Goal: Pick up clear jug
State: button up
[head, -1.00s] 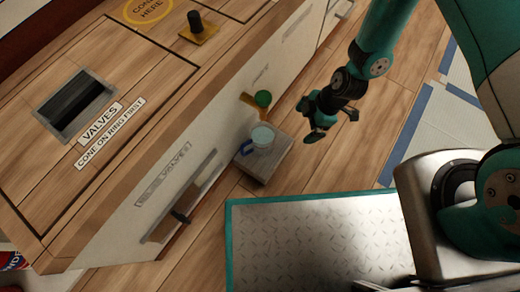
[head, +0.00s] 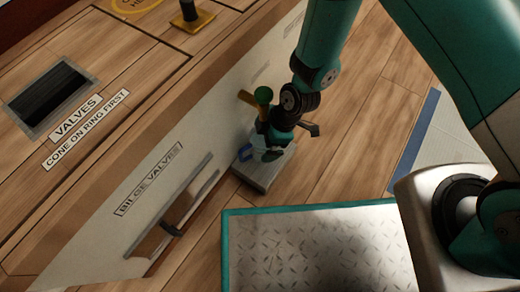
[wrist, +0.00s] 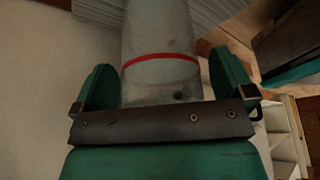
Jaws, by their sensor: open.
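The clear jug (wrist: 160,72) is a pale, see-through cylinder with a red line around it. In the wrist view it stands between the two green fingers of my gripper (wrist: 163,88), which are open on either side of it. I cannot tell whether either finger touches it. In the head view my gripper (head: 284,146) is down at the jug and hides most of it.
The white cabinet side (head: 150,190) rises just left of the jug, with a lever (head: 172,228) in a slot labelled bilge valves. A metal tread plate (head: 310,245) lies in front.

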jog(key=shift+f, duration=0.35)
jog(key=c, duration=1.3)
jog(key=shift+o, duration=0.2)
jog(key=shift+r, duration=0.15)
